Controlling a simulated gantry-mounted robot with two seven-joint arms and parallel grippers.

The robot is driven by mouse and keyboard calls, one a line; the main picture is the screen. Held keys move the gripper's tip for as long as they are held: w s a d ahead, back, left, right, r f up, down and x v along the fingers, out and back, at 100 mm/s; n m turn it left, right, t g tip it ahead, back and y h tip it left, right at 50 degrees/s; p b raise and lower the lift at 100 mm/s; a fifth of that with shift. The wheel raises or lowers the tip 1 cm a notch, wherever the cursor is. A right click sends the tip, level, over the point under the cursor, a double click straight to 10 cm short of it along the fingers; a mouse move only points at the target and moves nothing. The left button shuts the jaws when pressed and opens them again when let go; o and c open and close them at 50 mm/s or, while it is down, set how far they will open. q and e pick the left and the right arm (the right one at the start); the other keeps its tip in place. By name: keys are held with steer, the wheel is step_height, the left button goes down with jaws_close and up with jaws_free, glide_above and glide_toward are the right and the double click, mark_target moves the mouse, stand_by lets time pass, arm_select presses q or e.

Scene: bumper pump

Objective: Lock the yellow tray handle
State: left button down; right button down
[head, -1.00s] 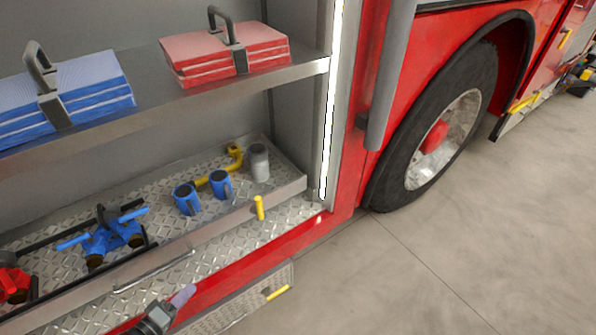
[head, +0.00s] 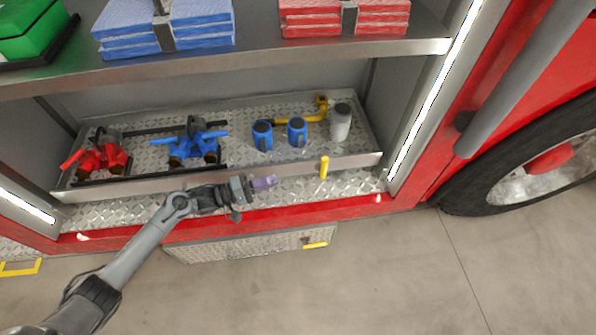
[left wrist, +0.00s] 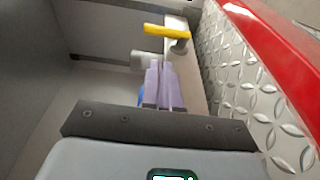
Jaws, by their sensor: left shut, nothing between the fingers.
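The yellow tray handle (head: 324,167) stands roughly upright at the right part of the front wall of the pull-out tray (head: 352,163). In the left wrist view the yellow handle (left wrist: 166,31) lies crosswise just beyond my fingertips, with a visible gap. My left gripper (head: 271,183) is shut and empty, its pale purple fingers pointing right toward the handle, in front of the tray wall. The closed fingers also show in the left wrist view (left wrist: 160,82). My right gripper is not in view.
The tray holds red (head: 97,158) and blue (head: 190,147) fittings, blue couplings (head: 263,136), a grey cylinder (head: 341,122) and a yellow pipe piece (head: 312,115). A shelf (head: 260,58) hangs above. Below is a lower step with another yellow handle (head: 315,245).

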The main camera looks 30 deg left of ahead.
arm_select(q)
steer(key=b, duration=0.5)
glide_toward(324, 168)
steer(key=w+a+x, duration=0.1)
steer(key=x, duration=0.4)
steer(key=shift+w+d+f, duration=0.1)
steer(key=shift+w+d, duration=0.2)
steer(key=shift+d, duration=0.3)
